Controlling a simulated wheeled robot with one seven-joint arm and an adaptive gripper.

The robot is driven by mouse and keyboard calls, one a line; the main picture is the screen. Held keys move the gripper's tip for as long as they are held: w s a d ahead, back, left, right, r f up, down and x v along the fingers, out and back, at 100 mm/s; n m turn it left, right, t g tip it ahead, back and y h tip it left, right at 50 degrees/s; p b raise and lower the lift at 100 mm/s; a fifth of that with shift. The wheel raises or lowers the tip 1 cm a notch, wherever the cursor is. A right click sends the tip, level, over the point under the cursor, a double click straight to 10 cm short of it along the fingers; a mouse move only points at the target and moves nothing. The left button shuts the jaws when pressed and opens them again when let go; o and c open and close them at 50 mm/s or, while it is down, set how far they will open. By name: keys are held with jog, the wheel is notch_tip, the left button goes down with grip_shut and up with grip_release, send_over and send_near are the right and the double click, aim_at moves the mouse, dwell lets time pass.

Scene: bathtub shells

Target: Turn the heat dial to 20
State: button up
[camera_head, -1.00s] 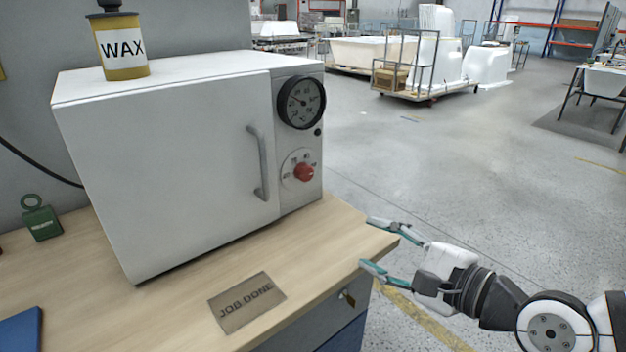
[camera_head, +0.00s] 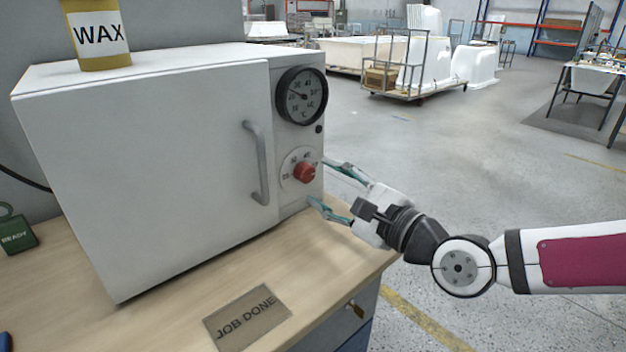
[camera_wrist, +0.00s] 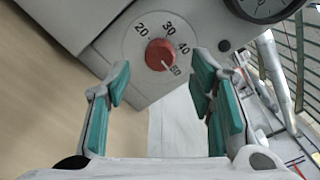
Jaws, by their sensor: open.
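The heat dial is a red round knob (camera_head: 304,172) on a pale numbered plate, low on the right side of the white oven's (camera_head: 150,150) front. In the wrist view the knob (camera_wrist: 160,54) has 20, 30, 40 and a last number, hard to read, around it. A pale mark on the knob points to the lower right, near that last number and away from 20. My gripper (camera_head: 320,182) is open just right of the knob. In the wrist view its teal fingers (camera_wrist: 160,80) are spread on either side below the knob, apparently not touching it.
A round black gauge (camera_head: 302,95) sits above the dial, and a bar handle (camera_head: 257,163) is on the door to its left. A yellow WAX can (camera_head: 98,40) stands on the oven. A JOB DONE plate (camera_head: 247,318) lies on the wooden bench (camera_head: 165,320). Open floor lies right.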

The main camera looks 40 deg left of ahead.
aim_at(309, 175)
jog(key=shift+w+a, duration=0.2)
jog(key=shift+a, duration=2.1)
jog(key=c, duration=1.2)
